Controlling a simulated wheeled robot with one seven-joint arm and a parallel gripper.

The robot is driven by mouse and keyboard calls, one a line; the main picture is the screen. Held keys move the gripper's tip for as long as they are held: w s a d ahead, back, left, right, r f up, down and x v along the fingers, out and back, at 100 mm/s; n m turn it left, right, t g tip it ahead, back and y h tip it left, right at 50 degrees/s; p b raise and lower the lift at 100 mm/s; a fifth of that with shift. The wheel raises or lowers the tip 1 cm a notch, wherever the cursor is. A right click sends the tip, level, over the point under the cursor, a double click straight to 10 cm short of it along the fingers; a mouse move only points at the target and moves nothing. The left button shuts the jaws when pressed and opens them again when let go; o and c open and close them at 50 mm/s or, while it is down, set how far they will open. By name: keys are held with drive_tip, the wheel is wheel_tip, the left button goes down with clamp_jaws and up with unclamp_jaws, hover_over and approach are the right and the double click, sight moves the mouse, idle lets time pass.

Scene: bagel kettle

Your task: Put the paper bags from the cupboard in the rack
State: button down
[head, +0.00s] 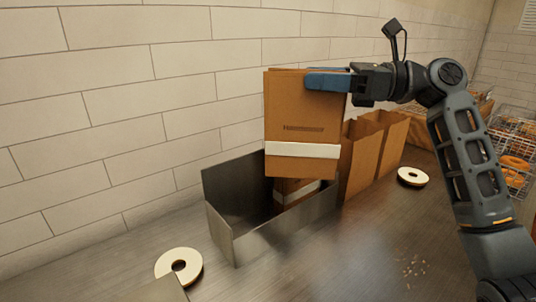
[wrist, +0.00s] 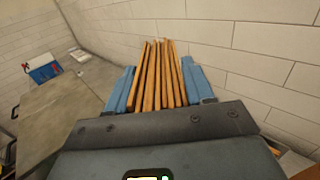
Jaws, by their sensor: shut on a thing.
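My gripper (head: 322,82) is shut on a bundle of brown paper bags (head: 300,110) with a white band around its lower part. The bundle hangs upright with its lower end at about the rim of the grey metal rack (head: 234,182), over its right part. In the wrist view, the blue fingers of my gripper (wrist: 158,88) press both sides of the bundle (wrist: 163,75), seen edge-on as several folded layers. Another brown bundle with a white band (head: 292,190) is inside the rack, partly hidden by the rack wall and the held bundle. The cupboard cannot be made out.
Open brown bags (head: 362,158) stand just right of the rack. A cream ring (head: 178,267) lies at front left and another ring (head: 412,176) at right. Wire baskets of bagels (head: 514,162) stand far right. Crumbs (head: 413,268) lie on the counter. A tiled wall is close behind.

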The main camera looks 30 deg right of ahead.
sight(303, 127)
drive_tip(key=w+a+f+p, duration=0.2)
drive_tip(key=w+a+f, duration=0.2)
drive_tip(key=a+f, duration=0.5)
drive_tip(key=shift+f, duration=0.7)
drive_tip(key=shift+c, duration=2.1)
unclamp_jaws()
drive_tip(key=shift+r, duration=0.15)
